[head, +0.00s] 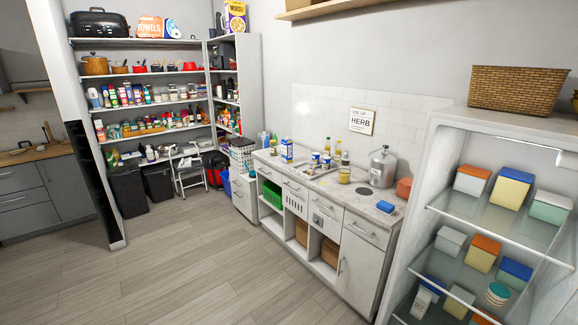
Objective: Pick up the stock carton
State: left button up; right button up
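Neither of my grippers is in view. No label reading stock carton can be made out. A tall blue and white carton (287,150) stands upright near the left end of the counter (268,157). Brown boxes sit in the lower cubbies of the cabinet below: one on the left (301,231) and one on the right (330,252). I cannot tell for certain which of these is the stock carton.
A glass-shelved unit (428,210) with several coloured-lid boxes stands close at right, a wicker basket (518,88) on top. The counter also holds jars, a metal canister (382,167) and a blue sponge (385,206). A folding step stool (192,172) stands at the back. The wooden floor (200,265) is clear.

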aim_at(287, 146)
jog(key=i+j+u, duration=0.1)
jog(key=i+u, duration=0.35)
jog(key=i, duration=1.4)
jog(key=i+z, duration=0.2)
jog(key=i, duration=0.25)
jog(key=i+j+z, duration=0.25)
jog(key=i, duration=0.2)
jog(key=i+j+z, duration=0.3)
jog(key=i+z, duration=0.15)
jog(key=i+j+z, duration=0.5)
jog(key=i, duration=0.1)
